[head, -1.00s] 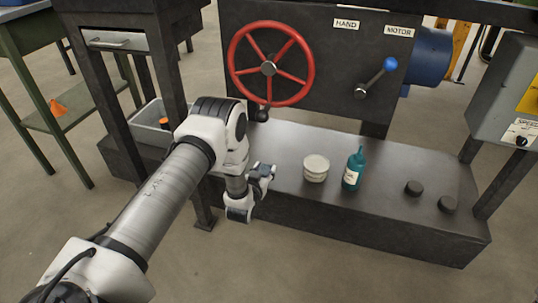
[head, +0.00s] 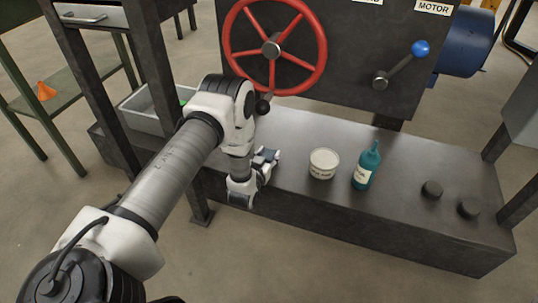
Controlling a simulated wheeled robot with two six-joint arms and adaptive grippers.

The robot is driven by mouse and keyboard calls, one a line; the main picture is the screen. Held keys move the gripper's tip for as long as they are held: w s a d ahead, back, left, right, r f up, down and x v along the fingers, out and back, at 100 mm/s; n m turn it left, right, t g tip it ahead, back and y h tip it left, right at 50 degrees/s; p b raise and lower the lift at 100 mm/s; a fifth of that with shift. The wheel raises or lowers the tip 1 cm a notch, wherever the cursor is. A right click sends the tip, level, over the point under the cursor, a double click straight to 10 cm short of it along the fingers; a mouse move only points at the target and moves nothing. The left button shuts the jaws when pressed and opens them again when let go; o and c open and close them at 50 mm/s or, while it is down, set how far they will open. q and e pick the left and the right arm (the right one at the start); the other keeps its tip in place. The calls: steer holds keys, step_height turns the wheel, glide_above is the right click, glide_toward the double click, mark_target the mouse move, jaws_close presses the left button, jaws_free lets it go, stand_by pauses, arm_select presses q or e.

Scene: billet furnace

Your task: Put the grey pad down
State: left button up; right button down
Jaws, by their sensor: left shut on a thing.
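My left gripper (head: 268,163) is over the left part of the dark bench top (head: 300,131), left of the white tub. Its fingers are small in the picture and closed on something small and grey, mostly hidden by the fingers. I take this to be the grey pad, but its outline is not clear. I cannot tell whether it touches the bench. My right gripper is not in view.
A white tub (head: 323,164) and a teal bottle (head: 367,166) stand right of the gripper. Two dark round pieces (head: 431,190) sit farther right. The red handwheel (head: 273,49) and blue-knobbed lever (head: 400,66) are behind. A grey bin (head: 150,118) is at left.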

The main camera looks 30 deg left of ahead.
arm_select(q)
steer(key=o, duration=1)
steer(key=shift+f, duration=0.2)
steer(key=shift+r, duration=0.25)
steer(key=s+d+g+h+p, duration=0.1)
steer(key=s+d+g, duration=0.3)
steer(key=s, duration=0.8)
steer(key=s+d+m+g+h+p, duration=0.1)
steer(key=s+d+g+p, duration=0.2)
steer(key=s, duration=1)
steer(key=s+d+f+m+g+h+p, duration=0.1)
steer(key=s+d+g+h+p, duration=0.1)
steer(key=s+d+g, duration=0.5)
steer(key=shift+s+f+g+p, duration=0.1)
steer(key=shift+s+g+p, duration=0.5)
steer(key=shift+s, duration=2.15)
